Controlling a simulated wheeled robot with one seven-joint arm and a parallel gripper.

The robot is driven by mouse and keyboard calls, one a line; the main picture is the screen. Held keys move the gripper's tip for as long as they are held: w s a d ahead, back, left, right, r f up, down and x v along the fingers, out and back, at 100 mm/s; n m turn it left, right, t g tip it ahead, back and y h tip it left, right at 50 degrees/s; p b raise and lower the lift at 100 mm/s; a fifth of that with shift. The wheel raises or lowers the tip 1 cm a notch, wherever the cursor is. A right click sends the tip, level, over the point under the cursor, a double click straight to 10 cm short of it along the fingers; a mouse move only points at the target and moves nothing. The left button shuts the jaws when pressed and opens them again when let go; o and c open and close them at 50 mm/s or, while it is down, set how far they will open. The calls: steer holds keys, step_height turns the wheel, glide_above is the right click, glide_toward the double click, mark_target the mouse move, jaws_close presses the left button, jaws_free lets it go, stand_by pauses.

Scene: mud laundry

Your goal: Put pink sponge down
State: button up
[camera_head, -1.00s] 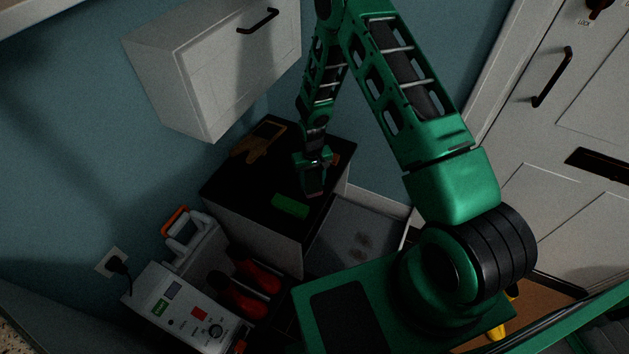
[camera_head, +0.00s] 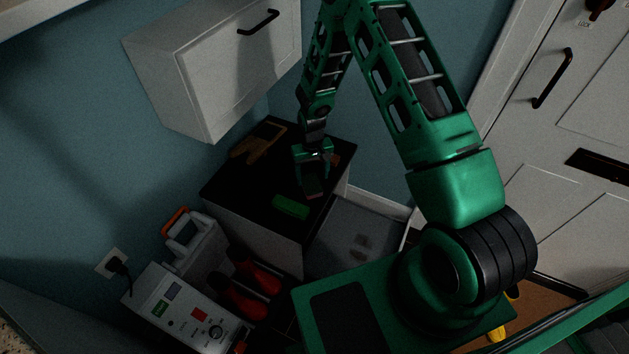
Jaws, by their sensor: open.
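My gripper (camera_head: 311,184) points down over the black top of a low white cabinet (camera_head: 240,183). Its jaws are open. The pink sponge (camera_head: 314,194), dim and partly hidden by the fingers, sits at the fingertips near the front right edge of the black top. It seems to rest on the surface, but the dark picture leaves the exact contact unclear.
A green block (camera_head: 291,207) lies just left of the gripper. A brown glove-like item (camera_head: 258,143) lies at the back. An open drawer (camera_head: 345,235) juts out below right. Red shoes (camera_head: 240,298) and a grey machine (camera_head: 190,310) stand lower left. A white wall cabinet (camera_head: 215,65) hangs above.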

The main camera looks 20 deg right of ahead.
mark_target(312, 186)
step_height(312, 186, up, 8)
steer(key=s+d+r+m, duration=0.1)
steer(key=s+d+r, duration=0.35)
steer(key=r, duration=0.35)
steer(key=s+d+r+m+h, duration=0.1)
steer(key=s+d+r, duration=0.2)
steer(key=d+r, duration=0.35)
steer(key=s+d+r+m, duration=0.1)
steer(key=s+d+r, duration=0.3)
steer(key=r, duration=0.5)
steer(key=s+d+r+m, duration=0.1)
steer(key=s+r, duration=0.2)
steer(key=s, duration=0.5)
steer(key=s+d+r+m, duration=0.1)
steer(key=s+r, duration=0.3)
steer(key=s, duration=0.4)
steer(key=s+d+r+m+y, duration=0.1)
steer(key=s+r, duration=0.2)
steer(key=s, duration=0.5)
steer(key=shift+s+d+r, duration=0.15)
steer(key=shift+s+r, duration=0.1)
steer(key=shift+r, duration=0.15)
steer(key=shift+w+f, duration=0.25)
steer(key=shift+w, duration=0.35)
